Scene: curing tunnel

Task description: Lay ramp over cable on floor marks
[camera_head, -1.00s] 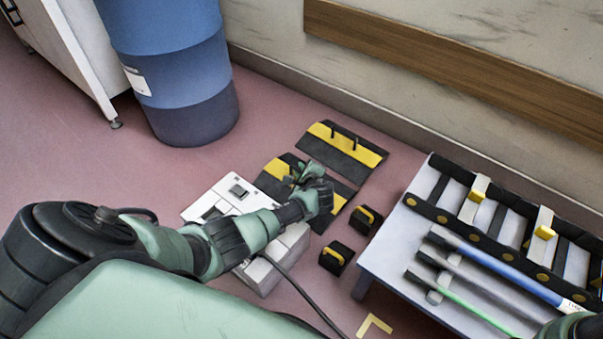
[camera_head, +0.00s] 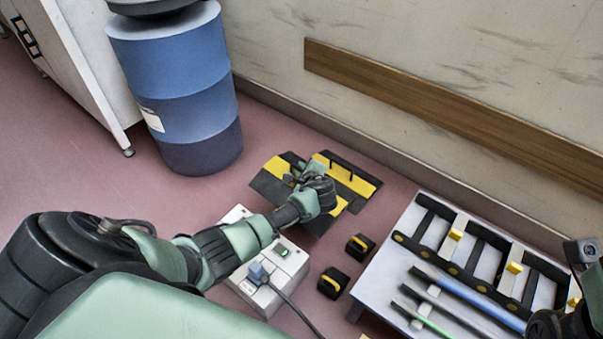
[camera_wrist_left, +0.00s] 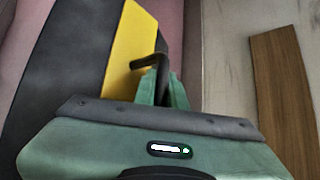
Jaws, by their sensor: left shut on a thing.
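My left gripper (camera_head: 308,178) is shut on the handle of a black ramp (camera_head: 276,168) with a yellow band, which appears lifted off the floor. In the left wrist view the ramp (camera_wrist_left: 70,65) fills the upper left, and its dark handle (camera_wrist_left: 150,66) is at the fingers. A second black and yellow ramp (camera_head: 362,182) lies just behind, towards the wall. A dark cable (camera_head: 296,310) runs from a white box (camera_head: 240,288) to the bottom edge. A sliver of a yellow floor mark (camera_head: 364,337) shows at the bottom. At the right edge, part of my right arm shows; its fingers cannot be made out.
Two small black blocks with yellow handles (camera_head: 360,247) (camera_head: 332,283) stand between the white box and a low grey table (camera_head: 376,298) bearing a rack and several rods. A blue drum (camera_head: 185,100) stands at the back left. The pink floor is clear between drum and ramps.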

